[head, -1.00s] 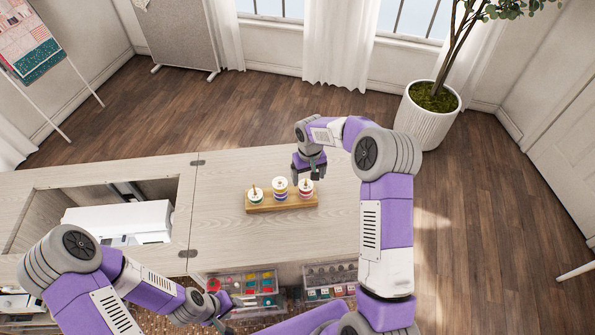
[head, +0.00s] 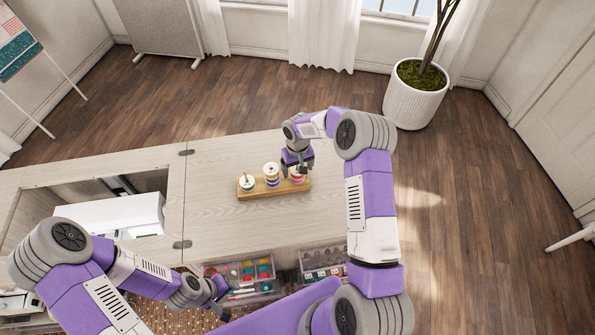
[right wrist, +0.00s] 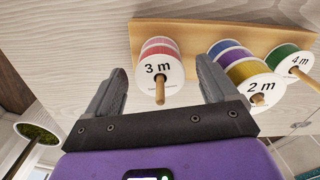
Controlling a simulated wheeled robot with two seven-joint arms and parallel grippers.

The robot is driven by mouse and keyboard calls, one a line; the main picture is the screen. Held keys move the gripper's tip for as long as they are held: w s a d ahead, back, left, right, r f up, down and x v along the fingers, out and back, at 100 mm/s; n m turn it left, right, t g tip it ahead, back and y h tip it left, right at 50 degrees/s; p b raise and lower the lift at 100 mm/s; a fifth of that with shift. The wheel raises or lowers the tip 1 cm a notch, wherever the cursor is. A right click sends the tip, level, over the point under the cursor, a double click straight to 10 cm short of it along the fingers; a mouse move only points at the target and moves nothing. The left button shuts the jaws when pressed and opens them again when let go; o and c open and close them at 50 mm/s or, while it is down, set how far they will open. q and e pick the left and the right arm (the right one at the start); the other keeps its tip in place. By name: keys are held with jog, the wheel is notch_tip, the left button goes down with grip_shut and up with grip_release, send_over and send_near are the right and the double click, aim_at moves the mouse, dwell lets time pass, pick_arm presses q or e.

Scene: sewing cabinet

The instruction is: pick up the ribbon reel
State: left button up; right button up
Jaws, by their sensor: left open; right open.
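A wooden stand (head: 293,190) on the table holds several ribbon reels on three pegs. The red and pink reels (right wrist: 160,57) marked "3 m" sit at the right end in the head view. The purple and yellow reels (right wrist: 243,72) marked "2 m" are in the middle, and the green reel (right wrist: 292,60) marked "4 m" is at the left end. My right gripper (head: 301,170) is at the red reels and partly covers them; in the right wrist view its open fingers stand on either side of them, without clear contact. My left gripper (head: 222,306) is open and empty, low in front of the table.
The light wood tabletop (head: 220,220) is clear around the stand. A white machine (head: 120,215) sits in the opening at left. Clear boxes with coloured supplies (head: 250,272) are below the front edge. A potted plant (head: 416,95) stands beyond the table.

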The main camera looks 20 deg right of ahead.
jog(key=c, duration=1.1)
notch_tip(320, 180, up, 10)
jog(key=shift+r, duration=0.1)
jog(key=shift+c, duration=0.2)
jog(key=shift+a, duration=0.1)
